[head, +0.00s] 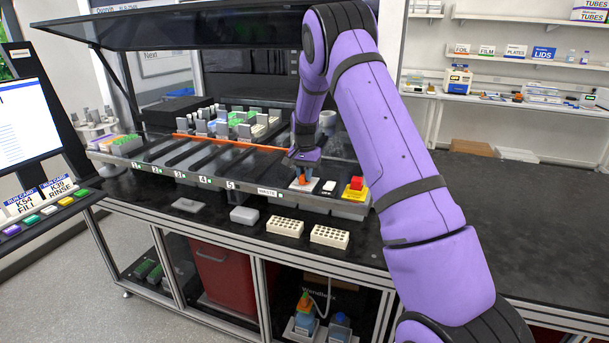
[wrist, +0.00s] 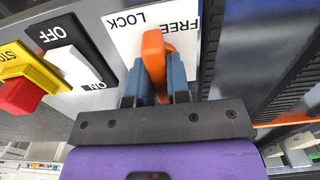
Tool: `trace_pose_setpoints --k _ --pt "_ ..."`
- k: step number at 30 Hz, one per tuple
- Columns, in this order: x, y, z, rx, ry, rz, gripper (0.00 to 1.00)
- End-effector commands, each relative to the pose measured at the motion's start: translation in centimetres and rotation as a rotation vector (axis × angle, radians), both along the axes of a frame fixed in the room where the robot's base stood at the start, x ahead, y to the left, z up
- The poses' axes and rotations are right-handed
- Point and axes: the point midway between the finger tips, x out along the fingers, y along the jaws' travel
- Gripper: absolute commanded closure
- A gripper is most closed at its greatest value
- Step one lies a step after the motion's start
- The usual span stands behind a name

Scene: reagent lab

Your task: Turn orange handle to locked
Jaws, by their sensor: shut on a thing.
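The orange handle (wrist: 154,52) stands in front of a white plate (wrist: 120,35) marked LOCK and FREE, both words upside down in the wrist view. LOCK is left of the handle and FREE is at its upper right. My gripper (wrist: 157,82) has its blue-grey fingers on either side of the handle and is shut on it. In the head view the handle (head: 305,178) is a small orange patch below my gripper (head: 303,171). The fingers hide part of the handle, and I cannot tell its exact setting.
A white ON/OFF rocker switch (wrist: 75,65) and a red stop button on a yellow base (wrist: 18,97) sit left of the plate in the wrist view. In the head view the red button (head: 356,183) is right of the handle. Pale racks (head: 285,227) lie on the bench in front.

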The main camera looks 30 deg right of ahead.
Motion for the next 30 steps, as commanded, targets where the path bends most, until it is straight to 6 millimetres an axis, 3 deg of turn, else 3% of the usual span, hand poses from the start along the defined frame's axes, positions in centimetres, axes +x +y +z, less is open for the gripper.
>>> trace_pose_setpoints --k 14,15,17,26,30 --pt "0.1 -0.1 0.1 -0.001 -0.003 -0.015 1.00" --pt "0.1 0.0 0.1 -0.001 -0.003 -0.015 0.73" --pt "0.1 0.0 0.1 0.000 -0.003 -0.014 0.60" --pt "0.0 0.0 0.1 0.000 -0.001 -0.013 0.57" --pt "0.1 0.0 1.2 0.000 -0.003 -0.013 0.57"
